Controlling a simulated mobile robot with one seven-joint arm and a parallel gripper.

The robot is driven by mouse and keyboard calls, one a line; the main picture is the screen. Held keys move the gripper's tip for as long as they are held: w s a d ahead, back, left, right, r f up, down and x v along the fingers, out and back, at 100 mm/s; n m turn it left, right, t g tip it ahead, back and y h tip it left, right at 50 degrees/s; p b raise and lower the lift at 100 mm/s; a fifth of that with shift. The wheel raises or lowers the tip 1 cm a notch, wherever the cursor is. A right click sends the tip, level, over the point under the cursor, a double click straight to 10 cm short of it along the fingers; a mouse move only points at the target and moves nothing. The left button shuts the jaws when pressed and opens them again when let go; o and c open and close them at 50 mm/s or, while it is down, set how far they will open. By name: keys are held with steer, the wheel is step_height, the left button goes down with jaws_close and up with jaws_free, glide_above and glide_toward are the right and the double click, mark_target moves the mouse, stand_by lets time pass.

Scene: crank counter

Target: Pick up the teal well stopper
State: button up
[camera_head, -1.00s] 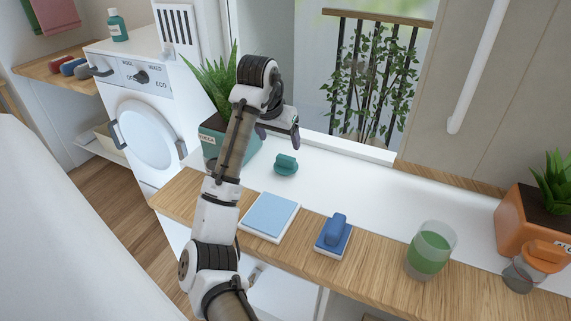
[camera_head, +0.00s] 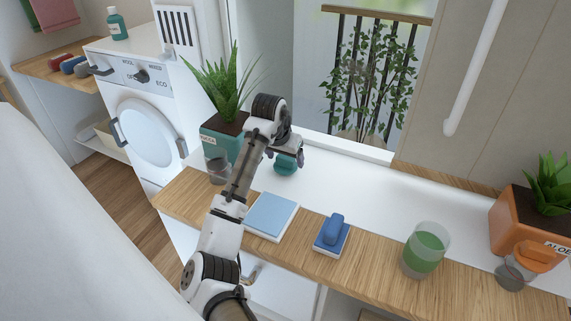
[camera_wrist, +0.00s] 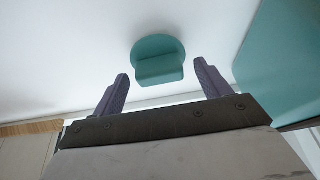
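The teal well stopper (camera_head: 287,165) sits on the white sill behind the wooden counter, right of the teal planter. In the wrist view the stopper (camera_wrist: 158,60) shows its round disc and a raised grip. My gripper (camera_head: 285,152) is just above and in front of it in the head view, partly covering its top. In the wrist view my gripper (camera_wrist: 163,84) is open, its two purple-grey fingers spread wide. The stopper lies a little beyond the fingertips, roughly centred between them. Nothing is held.
The teal planter (camera_head: 222,142) with a spiky plant stands close left of the stopper; its wall (camera_wrist: 285,60) is near the right finger. A clear glass (camera_head: 219,171), blue pad (camera_head: 271,215), blue-handled block (camera_head: 332,234) and green-filled glass (camera_head: 425,250) stand on the counter.

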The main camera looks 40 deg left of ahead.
steer(key=c, duration=1)
steer(key=shift+r, duration=0.1)
